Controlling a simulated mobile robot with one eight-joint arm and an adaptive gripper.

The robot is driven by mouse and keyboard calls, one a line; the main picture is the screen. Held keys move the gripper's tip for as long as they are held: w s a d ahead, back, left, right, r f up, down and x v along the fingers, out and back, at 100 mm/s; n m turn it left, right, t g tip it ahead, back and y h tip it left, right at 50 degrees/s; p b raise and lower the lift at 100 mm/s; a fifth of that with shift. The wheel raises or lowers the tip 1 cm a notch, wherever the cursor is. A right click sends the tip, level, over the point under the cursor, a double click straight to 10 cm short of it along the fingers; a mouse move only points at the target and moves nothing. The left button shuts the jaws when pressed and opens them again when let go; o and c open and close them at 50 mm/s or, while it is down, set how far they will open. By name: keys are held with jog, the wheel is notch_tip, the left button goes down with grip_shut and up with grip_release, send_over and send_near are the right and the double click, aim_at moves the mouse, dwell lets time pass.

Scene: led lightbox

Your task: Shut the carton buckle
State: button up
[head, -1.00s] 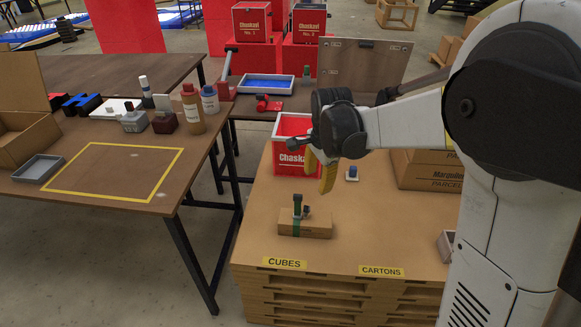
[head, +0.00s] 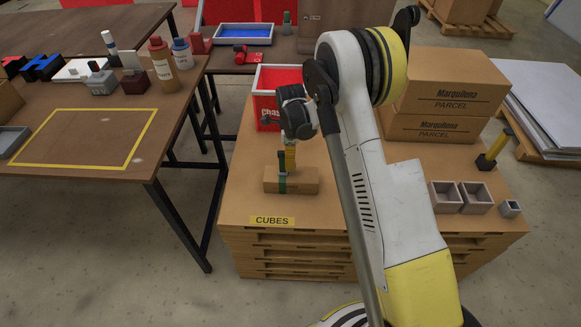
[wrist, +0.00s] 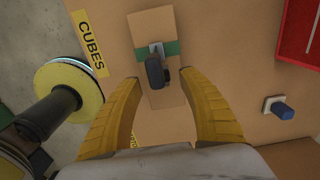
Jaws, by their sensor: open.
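The carton (head: 305,181) is a small brown box lying on the cardboard-topped stack, with a green strap (head: 282,186) around it. It also shows in the wrist view (wrist: 152,24). The buckle (wrist: 155,68) is a dark lever on a grey plate over the strap. In the head view the lever stands up from the carton, partly hidden by my gripper (head: 288,160). My gripper is open and empty above the carton. In the wrist view its two yellow fingers (wrist: 157,82) lie on either side of the lever.
A red Chaskat crate (head: 266,112) stands behind my gripper. Parcel boxes (head: 445,85) and small grey bins (head: 460,198) are at the right. A blue-topped block (wrist: 280,109) lies right of the fingers in the wrist view. The stack top left of the carton is clear.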

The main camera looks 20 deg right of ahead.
jog(key=shift+f+b, duration=0.35)
jog(key=shift+f, duration=1.1)
grip_shut()
